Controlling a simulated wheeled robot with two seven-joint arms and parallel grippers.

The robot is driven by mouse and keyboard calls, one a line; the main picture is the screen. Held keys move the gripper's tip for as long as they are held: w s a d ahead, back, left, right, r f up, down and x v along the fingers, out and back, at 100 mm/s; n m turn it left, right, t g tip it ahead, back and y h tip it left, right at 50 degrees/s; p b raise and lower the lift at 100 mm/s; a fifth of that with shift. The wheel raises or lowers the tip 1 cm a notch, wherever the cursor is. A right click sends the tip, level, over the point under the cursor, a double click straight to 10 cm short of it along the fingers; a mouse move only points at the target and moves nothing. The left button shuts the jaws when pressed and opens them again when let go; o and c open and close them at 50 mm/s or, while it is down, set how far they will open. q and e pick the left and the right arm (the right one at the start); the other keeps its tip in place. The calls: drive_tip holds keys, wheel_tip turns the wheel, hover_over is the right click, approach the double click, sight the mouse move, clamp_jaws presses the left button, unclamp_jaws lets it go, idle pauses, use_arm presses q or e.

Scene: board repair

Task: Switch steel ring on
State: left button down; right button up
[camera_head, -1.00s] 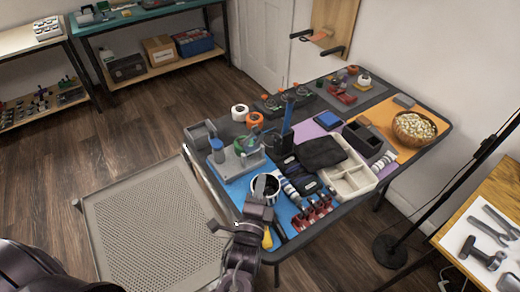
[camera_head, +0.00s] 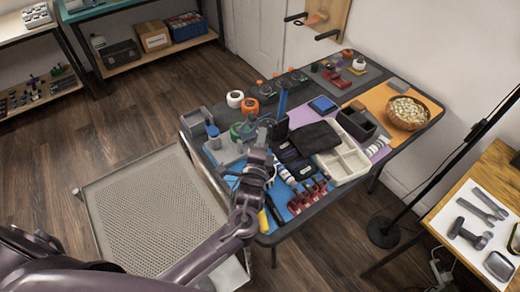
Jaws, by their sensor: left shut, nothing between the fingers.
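A round, silver-rimmed thing, which may be the steel ring (camera_head: 232,179), is on the blue mat at the front left of the work table. My left gripper covers most of it, and I cannot tell its switch state. My left gripper (camera_head: 260,135) is shut and empty. It is over the front left of the table, in front of the grey stand with the blue knob (camera_head: 213,137). I cannot tell whether it touches anything. My right gripper is not in view.
Red-handled tools (camera_head: 307,196) and a cream divided tray (camera_head: 345,160) lie right of the gripper. White (camera_head: 235,99) and orange (camera_head: 249,105) rolls stand behind it. A bowl (camera_head: 407,113) is at the far right. A perforated grey panel (camera_head: 150,205) lies left of the table.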

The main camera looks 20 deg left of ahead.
use_arm(q)
drive_tip(key=shift+w+a+r+p, duration=0.1)
drive_tip(key=shift+w+a+p, duration=0.05)
drive_tip(key=shift+w+a, duration=0.4)
drive_tip(key=shift+w+a+r+p, duration=0.15)
drive_tip(key=shift+w+a, duration=0.15)
drive_tip(key=shift+a, duration=0.45)
drive_tip(key=shift+f, duration=0.1)
